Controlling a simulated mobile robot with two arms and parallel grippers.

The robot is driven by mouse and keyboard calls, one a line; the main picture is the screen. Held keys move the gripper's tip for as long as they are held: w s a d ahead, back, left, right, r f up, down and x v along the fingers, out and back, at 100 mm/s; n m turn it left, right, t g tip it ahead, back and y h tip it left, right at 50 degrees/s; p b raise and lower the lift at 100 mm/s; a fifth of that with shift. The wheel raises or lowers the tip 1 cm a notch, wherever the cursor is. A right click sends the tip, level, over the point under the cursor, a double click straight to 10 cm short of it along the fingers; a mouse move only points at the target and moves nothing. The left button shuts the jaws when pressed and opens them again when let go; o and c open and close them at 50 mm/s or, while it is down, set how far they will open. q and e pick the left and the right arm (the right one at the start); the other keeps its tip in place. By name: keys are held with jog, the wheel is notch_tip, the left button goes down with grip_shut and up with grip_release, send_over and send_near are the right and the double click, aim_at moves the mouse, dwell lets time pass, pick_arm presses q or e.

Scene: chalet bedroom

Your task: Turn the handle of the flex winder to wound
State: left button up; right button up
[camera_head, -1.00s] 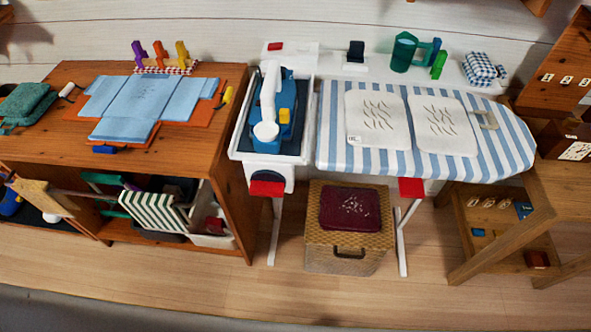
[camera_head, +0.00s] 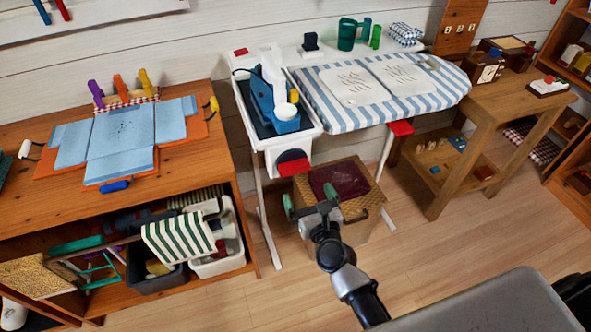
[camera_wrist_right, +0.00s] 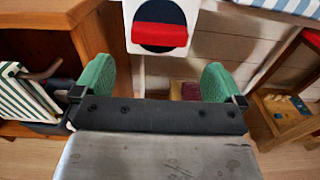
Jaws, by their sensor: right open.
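The flex winder appears to be the white housing (camera_head: 285,152) below the iron tray at the left end of the ironing board. A dark round disc with a red handle (camera_head: 293,167) is on its front. The red handle lies level across the dark disc (camera_wrist_right: 160,46) in the right wrist view. My right gripper (camera_head: 309,199) is open and empty, below and in front of the handle, apart from it. Its green fingers (camera_wrist_right: 158,77) stand either side of the view, below the handle. My left gripper is not in view.
A blue iron (camera_head: 285,112) stands in the tray. A wicker box (camera_head: 358,207) is under the striped ironing board (camera_head: 335,119), behind my right gripper. A wooden cabinet (camera_head: 243,215) stands left, a small wooden table (camera_head: 500,95) right. The floor in front is clear.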

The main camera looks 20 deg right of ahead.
aim_at(296, 172)
jog(key=w, duration=0.9)
jog(key=shift+w+a+f, duration=0.1)
jog(key=shift+w+a, duration=0.1)
jog(key=shift+w, duration=0.1)
jog(key=c, duration=0.6)
jog(key=shift+c, duration=0.2)
jog(key=shift+n, duration=0.5)
